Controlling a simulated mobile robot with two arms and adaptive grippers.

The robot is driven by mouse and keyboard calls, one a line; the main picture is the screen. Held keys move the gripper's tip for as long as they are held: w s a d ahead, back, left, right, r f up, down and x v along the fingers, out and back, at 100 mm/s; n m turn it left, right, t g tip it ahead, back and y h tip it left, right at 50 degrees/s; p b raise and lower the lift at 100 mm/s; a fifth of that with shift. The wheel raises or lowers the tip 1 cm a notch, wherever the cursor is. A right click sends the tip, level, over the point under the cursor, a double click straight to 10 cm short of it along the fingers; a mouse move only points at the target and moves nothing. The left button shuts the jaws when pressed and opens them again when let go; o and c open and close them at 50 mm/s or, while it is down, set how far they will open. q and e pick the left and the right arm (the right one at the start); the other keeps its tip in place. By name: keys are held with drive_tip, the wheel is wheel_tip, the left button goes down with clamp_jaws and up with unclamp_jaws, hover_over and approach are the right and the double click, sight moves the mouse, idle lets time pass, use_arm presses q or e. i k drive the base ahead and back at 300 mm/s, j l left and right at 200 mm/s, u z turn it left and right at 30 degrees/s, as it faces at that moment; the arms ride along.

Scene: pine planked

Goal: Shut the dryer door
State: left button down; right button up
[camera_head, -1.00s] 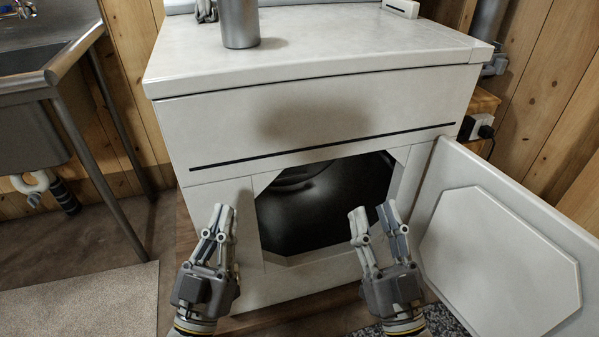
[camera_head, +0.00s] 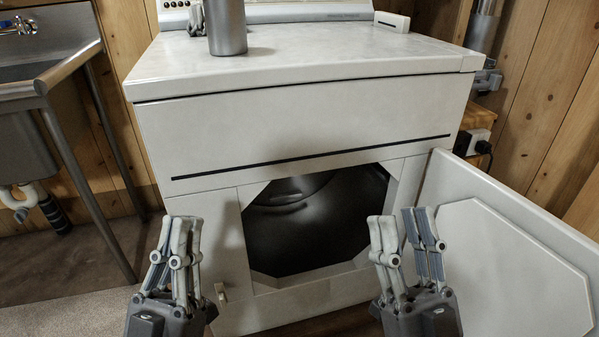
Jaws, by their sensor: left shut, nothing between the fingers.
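The white dryer (camera_head: 300,120) stands in front of me with its dark octagonal opening (camera_head: 315,222) uncovered. Its door (camera_head: 505,260) is swung wide open to the right, hinged at the opening's right side, its inner panel facing me. My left gripper (camera_head: 181,222) is shut and empty, in front of the dryer's front left of the opening. My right gripper (camera_head: 402,222) is in front of the opening's right edge, just left of the door. Its fingers are apart at the tips and nothing is between them. I cannot tell whether it touches the door.
A metal cylinder (camera_head: 227,28) and a small white box (camera_head: 392,21) stand on the dryer top. A steel sink (camera_head: 30,110) with legs is at the left. A wooden wall and a pipe are at the right. Floor at the lower left is free.

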sight(514, 268)
drive_tip(key=k+l+z, duration=0.25)
drive_tip(key=l+z, duration=0.25)
drive_tip(key=l, duration=0.25)
drive_tip(key=k+l+z, duration=0.25)
drive_tip(key=l, duration=0.15)
drive_tip(key=i, duration=0.1)
